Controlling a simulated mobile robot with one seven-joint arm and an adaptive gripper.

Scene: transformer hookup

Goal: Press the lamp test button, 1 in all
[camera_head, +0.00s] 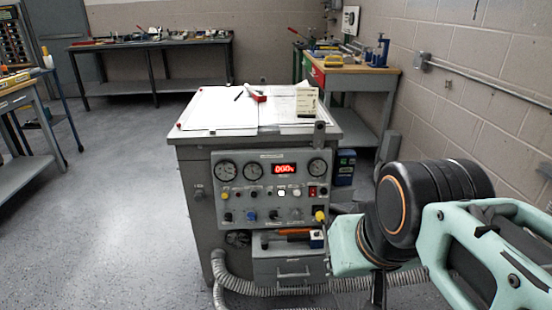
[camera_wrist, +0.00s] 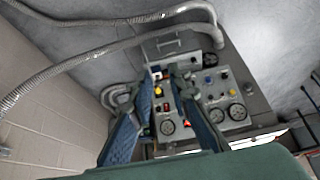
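The control panel (camera_head: 240,203) is on the front of a grey cabinet, with two dials at left, one at right, and a red lit display (camera_head: 286,169). Small buttons and knobs line it, including bright white buttons (camera_head: 282,193) and a red switch (camera_head: 312,191). Labels are too small to read, so I cannot tell which is the lamp test button. In the wrist view the panel (camera_wrist: 222,88) appears upside down. My gripper (camera_wrist: 162,76) is open and empty there, its fingers apart in front of the panel; a yellow knob (camera_wrist: 158,91) shows between them. Contact cannot be told.
My arm covers the area right of the cabinet (camera_head: 190,225). A grey corrugated hose (camera_head: 240,283) runs along its base. A workbench (camera_head: 350,70) stands behind at right; the floor (camera_head: 110,220) at left is clear.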

